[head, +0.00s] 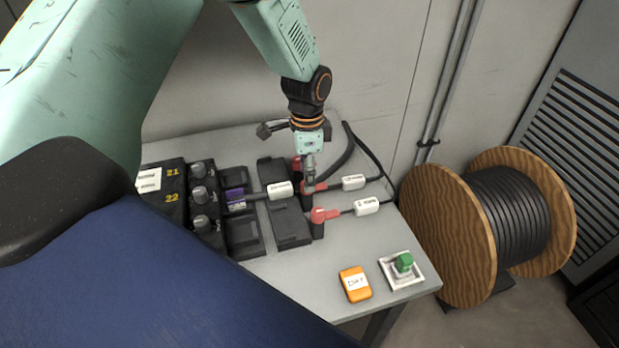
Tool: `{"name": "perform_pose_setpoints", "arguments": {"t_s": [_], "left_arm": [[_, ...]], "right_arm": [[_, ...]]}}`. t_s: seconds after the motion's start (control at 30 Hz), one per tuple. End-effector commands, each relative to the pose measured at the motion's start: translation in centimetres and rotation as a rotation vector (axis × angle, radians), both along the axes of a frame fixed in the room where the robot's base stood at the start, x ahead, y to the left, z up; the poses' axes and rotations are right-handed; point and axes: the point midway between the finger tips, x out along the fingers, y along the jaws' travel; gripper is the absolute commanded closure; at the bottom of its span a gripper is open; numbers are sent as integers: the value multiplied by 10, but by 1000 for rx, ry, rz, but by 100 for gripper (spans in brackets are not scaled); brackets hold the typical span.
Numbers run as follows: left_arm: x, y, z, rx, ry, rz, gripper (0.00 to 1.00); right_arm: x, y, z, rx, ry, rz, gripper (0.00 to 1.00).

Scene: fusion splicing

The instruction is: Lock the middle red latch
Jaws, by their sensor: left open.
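The middle red latch (317,187) is on the grey worktable, on the right side of the black splicing unit (290,224), beside a white-labelled cable. My left gripper (309,180) points straight down at it, with its tip at or just above the latch's left end. I cannot tell whether they touch. The gripper is open, and its jaws look small from here. The front red latch (323,214) is nearer to me and clear of the gripper. The rear red latch (296,164) is partly hidden behind the gripper. My right gripper is not in view.
White-labelled cables (354,182) run right from the latches. An orange labelled box (355,284) and a green button (404,261) are at the front right. A cable drum (452,234) stands beyond the worktable (290,267).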

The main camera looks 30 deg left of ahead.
Motion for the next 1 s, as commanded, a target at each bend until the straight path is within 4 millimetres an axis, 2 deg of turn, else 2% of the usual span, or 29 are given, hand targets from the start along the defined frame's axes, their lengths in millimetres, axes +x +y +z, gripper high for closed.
{"name": "perform_pose_setpoints", "arguments": {"t_s": [0.1, 0.2, 0.53, 1.0], "left_arm": [[0, 0, -15, 0, 0, 1, 50], [1, 0, -21, 0, 0, 0, 50], [5, 0, -24, 1, -2, 0, 51], [5, 0, -23, 1, -2, 0, 91]], "right_arm": [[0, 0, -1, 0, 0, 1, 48], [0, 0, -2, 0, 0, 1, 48], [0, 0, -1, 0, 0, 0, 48], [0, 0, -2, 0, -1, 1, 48]]}}
